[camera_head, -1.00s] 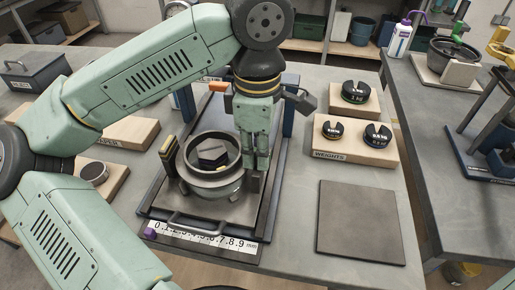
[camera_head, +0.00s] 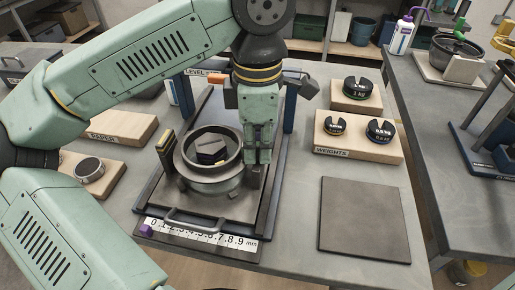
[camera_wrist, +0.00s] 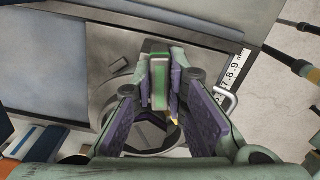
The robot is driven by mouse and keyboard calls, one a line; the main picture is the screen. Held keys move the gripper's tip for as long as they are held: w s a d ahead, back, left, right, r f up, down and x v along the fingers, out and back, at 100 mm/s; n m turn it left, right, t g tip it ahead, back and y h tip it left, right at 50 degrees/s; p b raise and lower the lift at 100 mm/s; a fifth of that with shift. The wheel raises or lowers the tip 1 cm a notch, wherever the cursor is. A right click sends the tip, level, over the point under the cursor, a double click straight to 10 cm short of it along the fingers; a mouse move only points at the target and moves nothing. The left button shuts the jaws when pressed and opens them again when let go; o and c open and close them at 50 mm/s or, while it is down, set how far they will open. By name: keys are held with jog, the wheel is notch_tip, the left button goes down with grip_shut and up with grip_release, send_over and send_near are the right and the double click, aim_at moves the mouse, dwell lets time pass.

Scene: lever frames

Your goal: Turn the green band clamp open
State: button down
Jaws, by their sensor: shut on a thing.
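A round grey vessel (camera_head: 184,170) stands on a framed plate in the middle of the table, with dark blocks (camera_head: 211,150) inside it. My gripper (camera_head: 257,158) points down at the vessel's right side, close to its wall. In the wrist view my gripper (camera_wrist: 168,95) has its purple pads on both sides of an upright green piece (camera_wrist: 159,82), which appears to be the band clamp's handle. The jaws are shut on it. The band itself is mostly hidden by my gripper, so how far it has turned cannot be told.
A blue post frame (camera_head: 288,108) rises just behind my gripper. Wooden blocks with slotted weights (camera_head: 359,146) stand to the right. A dark square mat (camera_head: 362,218) lies bare at the front right. A ruler strip (camera_head: 200,235) and handle (camera_head: 200,222) are in front.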

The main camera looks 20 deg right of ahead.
jog(key=n+b, duration=0.2)
jog(key=n, duration=0.1)
jog(key=shift+f+n, duration=0.15)
jog(key=shift+n, duration=0.25)
jog(key=n+b, duration=0.2)
jog(key=n, duration=0.2)
jog(key=shift+n, duration=0.3)
jog(key=n+b, duration=0.1)
jog(key=n, duration=0.2)
jog(key=shift+s, duration=0.1)
jog(key=shift+n, duration=2)
jog(key=c, duration=1.6)
grip_release()
